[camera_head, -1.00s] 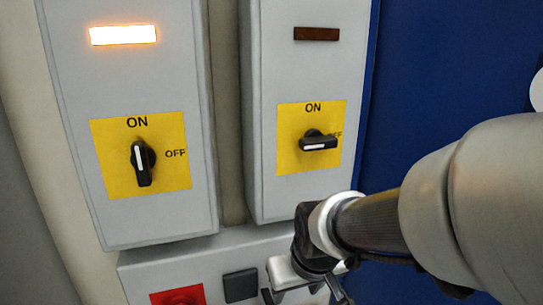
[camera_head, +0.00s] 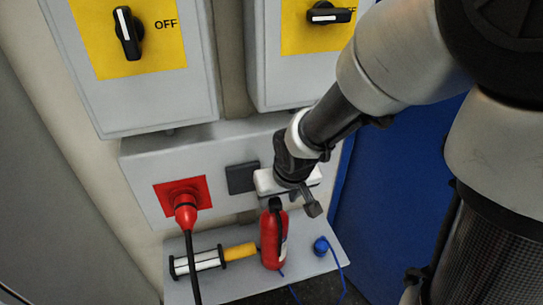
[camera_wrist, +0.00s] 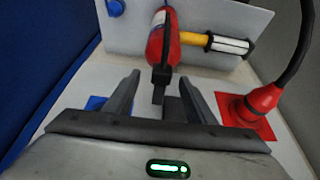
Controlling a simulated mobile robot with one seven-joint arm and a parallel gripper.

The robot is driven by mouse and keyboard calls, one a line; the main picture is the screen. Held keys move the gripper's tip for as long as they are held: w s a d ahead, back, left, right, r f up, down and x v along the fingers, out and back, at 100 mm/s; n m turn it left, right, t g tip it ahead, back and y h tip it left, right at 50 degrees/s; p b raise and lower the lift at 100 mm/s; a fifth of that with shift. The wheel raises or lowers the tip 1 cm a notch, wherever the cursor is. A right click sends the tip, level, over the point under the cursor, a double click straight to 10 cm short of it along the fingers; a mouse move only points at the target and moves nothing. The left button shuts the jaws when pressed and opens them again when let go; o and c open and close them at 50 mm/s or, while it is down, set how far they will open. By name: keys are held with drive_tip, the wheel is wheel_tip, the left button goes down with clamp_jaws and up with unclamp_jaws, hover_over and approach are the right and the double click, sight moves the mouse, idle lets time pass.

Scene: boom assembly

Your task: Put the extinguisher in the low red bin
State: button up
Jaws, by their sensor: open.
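The red extinguisher (camera_head: 268,243) stands on a small grey shelf below the panel in the head view, with its black handle at the top. In the wrist view the extinguisher (camera_wrist: 158,42) shows ahead of the jaws, its black handle between or just beyond the fingertips. My gripper (camera_head: 297,205) is beside and just above the extinguisher's top in the head view. In the wrist view my gripper (camera_wrist: 155,85) is open, with nothing clamped between its fingers. No low red bin shows in either view.
A yellow-handled lamp (camera_head: 212,258) lies on the shelf (camera_head: 230,288) left of the extinguisher. A blue plug (camera_head: 321,246) with a blue cable is at the right. A red plug (camera_head: 186,208) with a black cable sits in the panel. A blue surface (camera_head: 390,190) stands at the right.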

sight(274, 201)
drive_tip(key=b+x, duration=0.1)
drive_tip(key=x, duration=0.1)
drive_tip(key=b+x, duration=0.2)
drive_tip(key=x, duration=0.1)
drive_tip(key=shift+w+a+f, duration=0.1)
drive_tip(key=shift+w+a, duration=0.15)
clamp_jaws()
idle(1.1)
drive_tip(key=shift+w+r, duration=0.15)
drive_tip(key=shift+r, duration=0.05)
